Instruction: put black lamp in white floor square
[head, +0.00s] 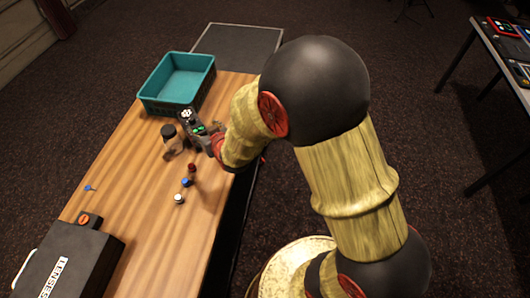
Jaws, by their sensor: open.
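My gripper (196,132) is open at the end of my arm, over the far part of the wooden table, just in front of the teal crate. Its fingertips are small and partly hidden by its own body. A small dark-topped object (172,141) stands on the table just left of my gripper; it could be a jar or the black lamp, and I cannot tell which. A square with a pale outline and a dark grey inside (240,42) lies on the floor beyond the table's far end.
A teal crate (152,100) stands at the table's far end. Small bottles with blue and white caps (179,197) stand near the wooden table's (150,235) right edge. A black case marked LENSES (75,262) lies at front left. Another table (487,50) is at right.

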